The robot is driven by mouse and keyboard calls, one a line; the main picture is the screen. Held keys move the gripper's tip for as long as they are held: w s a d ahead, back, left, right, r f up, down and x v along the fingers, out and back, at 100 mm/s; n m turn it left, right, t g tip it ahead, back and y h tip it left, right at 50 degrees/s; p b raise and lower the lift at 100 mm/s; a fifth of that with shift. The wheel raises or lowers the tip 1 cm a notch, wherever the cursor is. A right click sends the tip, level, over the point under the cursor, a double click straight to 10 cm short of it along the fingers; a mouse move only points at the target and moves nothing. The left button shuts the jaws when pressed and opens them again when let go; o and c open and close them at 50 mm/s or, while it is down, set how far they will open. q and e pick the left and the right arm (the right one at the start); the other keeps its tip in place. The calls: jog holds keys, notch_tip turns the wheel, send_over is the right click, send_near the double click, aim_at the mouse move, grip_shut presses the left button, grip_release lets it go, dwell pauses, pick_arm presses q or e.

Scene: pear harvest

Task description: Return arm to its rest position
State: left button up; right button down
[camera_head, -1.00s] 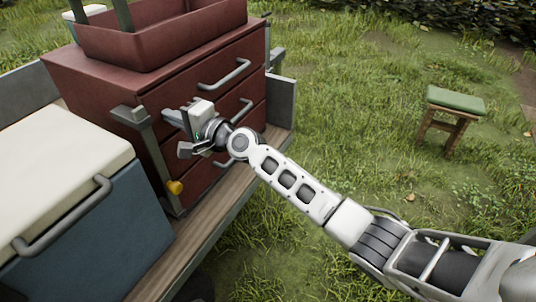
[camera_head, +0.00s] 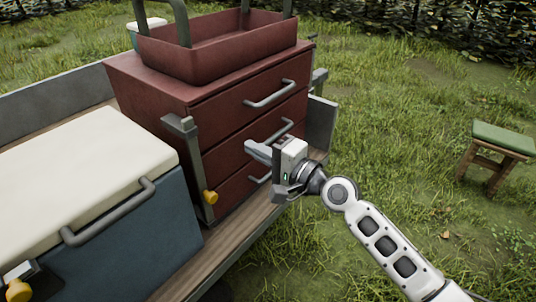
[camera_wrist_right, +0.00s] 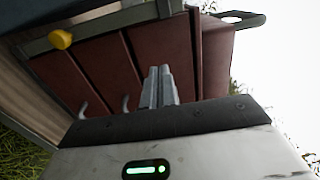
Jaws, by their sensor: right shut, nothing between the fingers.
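My right gripper (camera_head: 262,165) is in front of the lower drawers of the red drawer cabinet (camera_head: 150,88). In the right wrist view my gripper (camera_wrist_right: 160,72) shows its two fingers together, with nothing between them. Its fingers point toward the cabinet, whose drawer handles (camera_head: 270,94) face it. The fingers partly cover the lower handles in the head view. Whether the fingers touch the cabinet cannot be told. My left gripper is not in view.
A blue cooler with a white lid (camera_head: 85,165) stands left of the cabinet on the wooden cart bed (camera_head: 225,240). A red tray (camera_head: 215,52) sits on the cabinet. A green-topped stool (camera_head: 503,137) stands on the grass at right. Grass between cart and stool is open.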

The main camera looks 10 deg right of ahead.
jog(key=s+d+f+n+g+h, duration=0.1)
jog(key=s+d+f+n+h, duration=0.2)
jog(key=s+f, duration=0.4)
jog(key=s+d+f+n+g+h, duration=0.1)
jog(key=s+d+f+n+h, duration=0.2)
jog(key=s+f, duration=0.5)
jog(key=s+d+f+n+h, duration=0.3)
jog(key=s+d+f+n, duration=0.1)
jog(key=s+f, duration=0.3)
jog(key=shift+s+d+f+n+g+h, duration=0.35)
jog(key=shift+s+n, duration=0.55)
jog(key=shift+s, duration=0.3)
